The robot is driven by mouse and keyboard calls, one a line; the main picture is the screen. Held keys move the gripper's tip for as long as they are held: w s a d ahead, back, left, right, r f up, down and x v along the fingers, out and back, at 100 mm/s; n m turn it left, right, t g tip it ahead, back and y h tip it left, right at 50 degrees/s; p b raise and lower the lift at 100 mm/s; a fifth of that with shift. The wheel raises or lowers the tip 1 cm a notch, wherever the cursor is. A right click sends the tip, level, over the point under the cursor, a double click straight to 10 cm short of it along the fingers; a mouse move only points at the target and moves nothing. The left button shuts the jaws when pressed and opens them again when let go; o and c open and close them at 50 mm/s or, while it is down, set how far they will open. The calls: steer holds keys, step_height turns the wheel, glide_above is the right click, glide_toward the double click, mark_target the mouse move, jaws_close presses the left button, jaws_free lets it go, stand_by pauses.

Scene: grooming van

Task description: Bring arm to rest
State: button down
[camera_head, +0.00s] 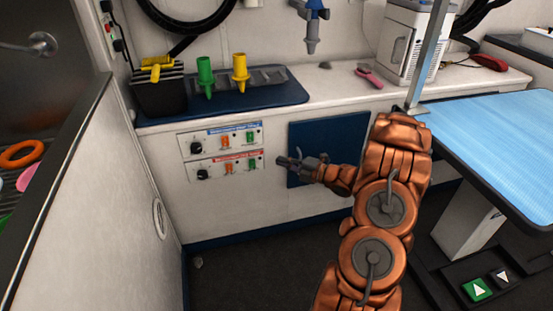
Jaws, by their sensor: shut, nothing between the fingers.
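My gripper (284,160) is at the end of my copper-coloured arm, in the middle of the head view. Its fingers are shut and hold nothing. They point left, in front of the white cabinet face (230,205), close to the right edge of the lower control panel (225,169). I cannot tell whether the fingertips touch the panel. The wrist and forearm stretch across the dark blue square panel (330,135) and hide part of it. My arm rises from the bottom of the view and bends left at the top.
A blue grooming table (500,140) with a metal post (428,60) stands close at the right, above a foot pedal (478,290). The counter (335,85) holds nozzles on a blue mat (290,95) and a pink brush (369,77). A tub wall (80,190) bounds the left.

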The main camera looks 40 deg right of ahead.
steer(key=shift+s, duration=0.2)
stand_by(0.5)
steer(key=w+d+r+m+g+h, duration=0.2)
steer(key=w+r+m+g+h, duration=0.1)
steer(key=w+m+h, duration=0.35)
steer(key=s+a+r+m+g+h, duration=0.3)
steer(key=s+r+m+g+h, duration=0.1)
steer(key=s+m+h, duration=0.15)
steer(key=s+a+r+m+g+y, duration=0.1)
steer(key=s+a+r+m+g, duration=0.2)
steer(key=s+a, duration=0.75)
steer(key=s+a+r+m+g+y, duration=0.15)
steer(key=s+a+m+g, duration=0.25)
steer(key=s+a, duration=0.7)
steer(key=s+a+r+m+g+y, duration=0.15)
steer(key=s+a+m+g, duration=0.35)
steer(key=s, duration=1.1)
step_height(320, 180, up, 23)
steer(key=s+a+n+t+p, duration=0.1)
steer(key=p, duration=2.2)
steer(key=shift+f+n+t, duration=0.15)
steer(key=shift+n+t, duration=0.15)
